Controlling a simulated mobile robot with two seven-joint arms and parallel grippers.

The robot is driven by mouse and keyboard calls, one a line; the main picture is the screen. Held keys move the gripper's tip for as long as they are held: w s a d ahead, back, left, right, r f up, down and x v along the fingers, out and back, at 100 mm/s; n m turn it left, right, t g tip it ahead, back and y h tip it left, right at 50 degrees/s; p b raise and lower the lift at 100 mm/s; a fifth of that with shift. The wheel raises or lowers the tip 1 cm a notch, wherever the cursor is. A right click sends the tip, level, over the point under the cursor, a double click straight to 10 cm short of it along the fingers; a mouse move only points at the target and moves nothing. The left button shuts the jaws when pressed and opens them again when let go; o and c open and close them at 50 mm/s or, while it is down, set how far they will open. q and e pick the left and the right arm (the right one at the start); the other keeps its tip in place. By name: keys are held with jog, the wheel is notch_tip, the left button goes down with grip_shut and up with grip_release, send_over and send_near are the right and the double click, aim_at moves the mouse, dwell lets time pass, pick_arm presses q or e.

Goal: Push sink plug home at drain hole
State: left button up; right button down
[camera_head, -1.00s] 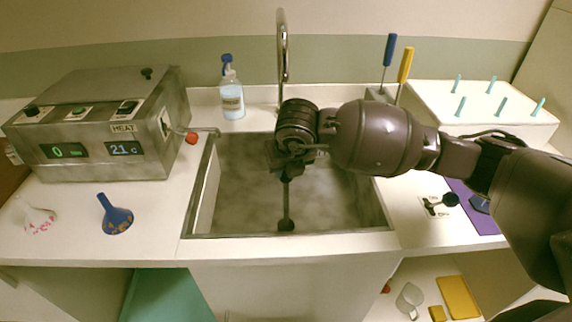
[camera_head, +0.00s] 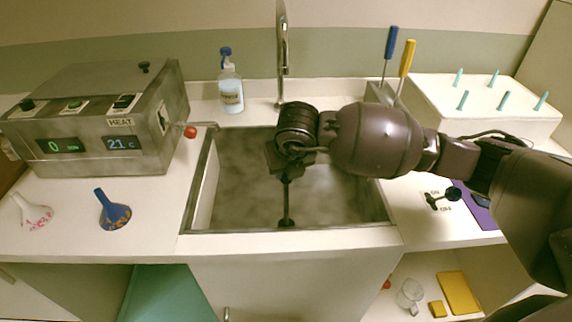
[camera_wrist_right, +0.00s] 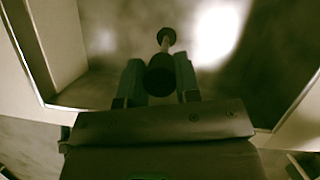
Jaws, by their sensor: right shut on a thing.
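My right gripper (camera_head: 287,172) reaches over the sink (camera_head: 240,190) from the right and points down into it. In the right wrist view the gripper (camera_wrist_right: 160,78) is shut on the dark round top of the sink plug (camera_wrist_right: 161,72). A thin stem runs from that top to a small dark disc at its far end. In the head view the plug (camera_head: 286,203) hangs roughly upright below the gripper, its lower end near the sink's front. The drain hole cannot be made out; whether the disc touches the sink floor is unclear. My left gripper is out of view.
A white peg block (camera_head: 480,112) is right. The sink's walls surround the gripper.

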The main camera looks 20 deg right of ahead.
jog(key=shift+f, duration=0.15)
jog(key=c, duration=0.8)
grip_release()
jog(key=shift+o, duration=0.2)
jog(key=p+v, duration=0.1)
jog(key=v, duration=1)
jog(key=shift+p, duration=0.35)
jog(key=shift+s+f, duration=0.15)
